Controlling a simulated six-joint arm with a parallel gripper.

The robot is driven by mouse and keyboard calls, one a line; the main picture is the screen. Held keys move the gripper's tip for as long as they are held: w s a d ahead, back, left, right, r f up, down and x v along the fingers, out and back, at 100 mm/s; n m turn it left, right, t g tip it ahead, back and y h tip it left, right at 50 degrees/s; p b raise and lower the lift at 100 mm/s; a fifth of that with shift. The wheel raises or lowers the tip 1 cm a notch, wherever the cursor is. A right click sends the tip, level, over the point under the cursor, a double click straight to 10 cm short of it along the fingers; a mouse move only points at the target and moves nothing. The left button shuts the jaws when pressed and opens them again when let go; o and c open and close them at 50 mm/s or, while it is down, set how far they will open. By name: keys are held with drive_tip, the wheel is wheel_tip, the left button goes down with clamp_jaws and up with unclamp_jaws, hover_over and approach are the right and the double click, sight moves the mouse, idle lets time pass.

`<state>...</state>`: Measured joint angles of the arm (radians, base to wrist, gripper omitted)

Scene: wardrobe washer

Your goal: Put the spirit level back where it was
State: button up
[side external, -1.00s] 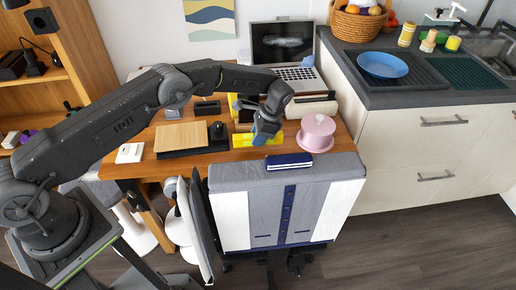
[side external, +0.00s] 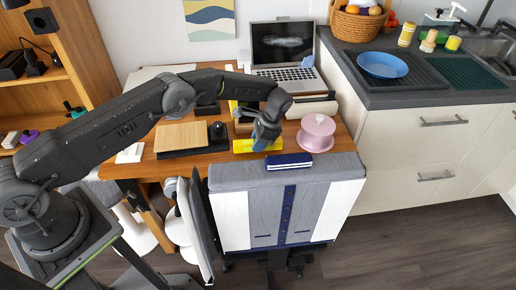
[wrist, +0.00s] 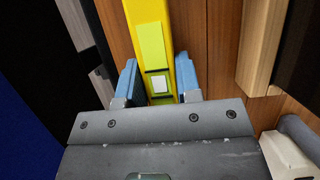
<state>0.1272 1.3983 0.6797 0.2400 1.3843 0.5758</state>
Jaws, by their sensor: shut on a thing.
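The yellow spirit level (side external: 243,147) lies crosswise near the front of the wooden desk, just behind the grey garment. In the wrist view the level (wrist: 150,40) runs between the two blue fingertips, its vial window close to the gripper body. My gripper (side external: 262,142) points down over its middle and is shut on it. The same gripper (wrist: 157,80) shows both fingers against the level's sides. I cannot tell whether the level touches the desk or hangs slightly above it.
A pink lidded container (side external: 317,132) stands to the right, and a dark blue case (side external: 288,161) lies in front on the grey garment (side external: 240,176). A wooden board (side external: 182,136) is to the left. A laptop (side external: 283,50) stands behind.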

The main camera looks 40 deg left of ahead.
drive_tip(key=shift+f, duration=0.25)
drive_tip(key=o, duration=1.3)
drive_tip(key=shift+o, duration=0.2)
drive_tip(key=shift+r, duration=4.95)
drive_tip(key=v, duration=0.7)
drive_tip(key=shift+r, duration=0.25)
